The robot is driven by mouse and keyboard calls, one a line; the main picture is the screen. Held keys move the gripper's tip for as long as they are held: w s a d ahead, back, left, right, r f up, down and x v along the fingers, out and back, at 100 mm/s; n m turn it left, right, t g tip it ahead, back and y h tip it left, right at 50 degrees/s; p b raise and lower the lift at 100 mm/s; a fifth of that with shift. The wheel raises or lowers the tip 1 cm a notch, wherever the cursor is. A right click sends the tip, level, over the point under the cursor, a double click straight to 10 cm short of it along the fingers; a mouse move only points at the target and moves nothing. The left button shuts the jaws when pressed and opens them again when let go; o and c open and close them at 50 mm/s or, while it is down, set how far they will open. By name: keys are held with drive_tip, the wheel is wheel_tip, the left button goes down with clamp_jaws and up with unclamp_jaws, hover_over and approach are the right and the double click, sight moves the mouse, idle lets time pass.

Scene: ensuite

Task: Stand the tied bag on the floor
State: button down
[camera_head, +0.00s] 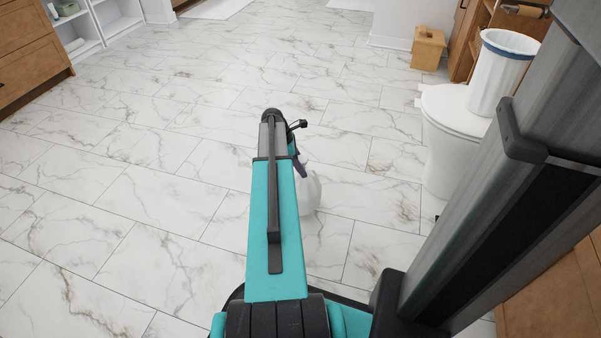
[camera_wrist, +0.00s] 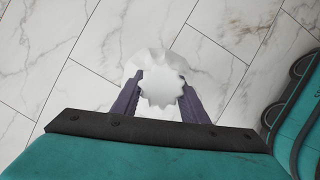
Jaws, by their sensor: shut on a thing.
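The tied bag (camera_head: 309,194) is white and shows in the head view just right of my arm, low over the marble floor (camera_head: 190,205). My arm hides its left part. In the wrist view the bag (camera_wrist: 160,62) shows from above, with its gathered, jagged top between the two purple fingers. My gripper (camera_wrist: 161,88) is shut on this top; one finger also shows in the head view (camera_head: 300,166). I cannot tell whether the bag's bottom touches the floor.
A white toilet (camera_head: 445,135) stands at the right, with a white bin (camera_head: 500,75) with a blue rim on it. Wooden drawers (camera_head: 30,50) and white shelves (camera_head: 95,25) are at the far left. The floor at left and ahead is clear.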

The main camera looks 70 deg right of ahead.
drive_tip(key=shift+w+d, duration=0.15)
drive_tip(key=shift+d, duration=0.3)
drive_tip(key=shift+f+b, duration=1.35)
drive_tip(key=shift+f, duration=0.35)
drive_tip(key=c, duration=1)
unclamp_jaws()
drive_tip(key=shift+f, duration=0.15)
drive_tip(key=shift+c, duration=0.2)
drive_tip(key=p+v, duration=0.5)
drive_tip(key=v, duration=0.7)
drive_tip(key=shift+p, duration=0.4)
drive_tip(key=shift+a, duration=0.1)
